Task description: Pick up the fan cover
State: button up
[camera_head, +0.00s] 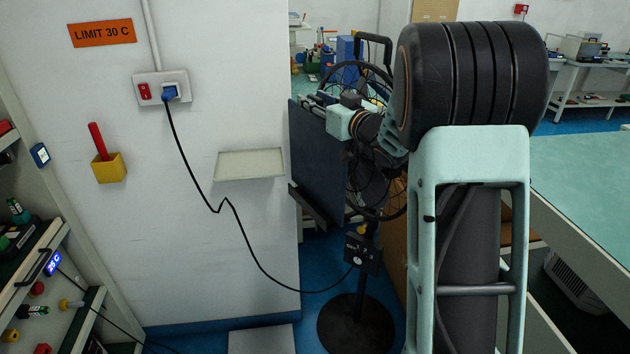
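A black pedestal fan stands in the middle, with a round base (356,324) and a control box (363,253) on its pole. Its round wire cover (352,64) shows in part above and below my arm; much of it is hidden. I cannot tell whether the cover is fixed on the fan or loose. My arm reaches in from the right, across the fan. My gripper (318,99) is small and dark at the arm's far end, by the top of a dark blue panel (318,160). I cannot see its fingertips clearly, nor whether it touches anything.
A black cord runs from the wall socket (161,88) to the fan. A small white wall shelf (250,164) and a yellow holder (109,168) are on the wall. A rack (50,240) stands at left. A green-topped table (590,185) fills the right.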

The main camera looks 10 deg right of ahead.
grip_shut()
dwell(0.5)
jog(key=shift+r, duration=0.15)
